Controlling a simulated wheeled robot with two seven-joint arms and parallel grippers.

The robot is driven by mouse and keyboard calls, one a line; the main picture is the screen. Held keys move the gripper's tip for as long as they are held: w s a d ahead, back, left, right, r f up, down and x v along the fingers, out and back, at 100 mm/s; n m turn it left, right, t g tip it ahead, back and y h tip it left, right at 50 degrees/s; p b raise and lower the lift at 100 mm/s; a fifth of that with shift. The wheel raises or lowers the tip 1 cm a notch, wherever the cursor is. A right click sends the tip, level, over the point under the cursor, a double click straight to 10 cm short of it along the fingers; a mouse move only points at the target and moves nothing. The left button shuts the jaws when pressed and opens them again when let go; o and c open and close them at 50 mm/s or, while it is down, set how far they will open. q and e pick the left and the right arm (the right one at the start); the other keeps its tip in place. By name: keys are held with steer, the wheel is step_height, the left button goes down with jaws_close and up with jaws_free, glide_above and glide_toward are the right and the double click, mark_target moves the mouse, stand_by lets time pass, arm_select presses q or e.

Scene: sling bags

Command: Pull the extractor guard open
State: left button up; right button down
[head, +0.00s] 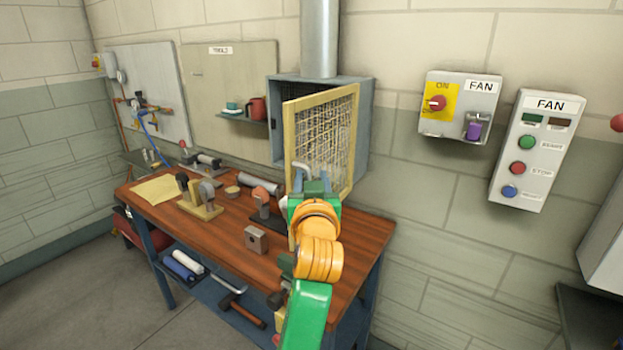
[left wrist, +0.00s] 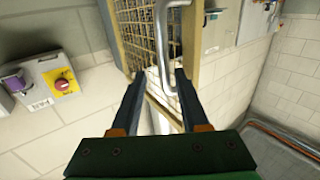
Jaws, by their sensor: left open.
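The extractor guard (head: 325,130) is a mesh panel in a pale yellow frame, on the front of the grey extractor box (head: 364,125) on the wall. It stands swung partly away from the box. In the left wrist view the guard's mesh (left wrist: 140,35) is at the top, with a bent metal handle (left wrist: 161,45) in front of it. My left gripper (left wrist: 160,82) is open, with its two dark fingers on either side of the handle's lower end. In the head view my left gripper (head: 312,180) is in front of the guard's lower part and hides some of it. My right gripper is not in view.
A wooden workbench (head: 335,262) below holds tools, small blocks and a paper sheet (head: 158,189). A fan switch box (head: 460,105) and a fan button panel (head: 537,150) are on the wall to the right. The wall between bench and panels is bare.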

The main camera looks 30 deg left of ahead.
arm_select(q)
steer(key=b+v, duration=0.2)
steer(key=v, duration=0.4)
steer(key=shift+d, duration=0.2)
steer(key=shift+s, duration=0.1)
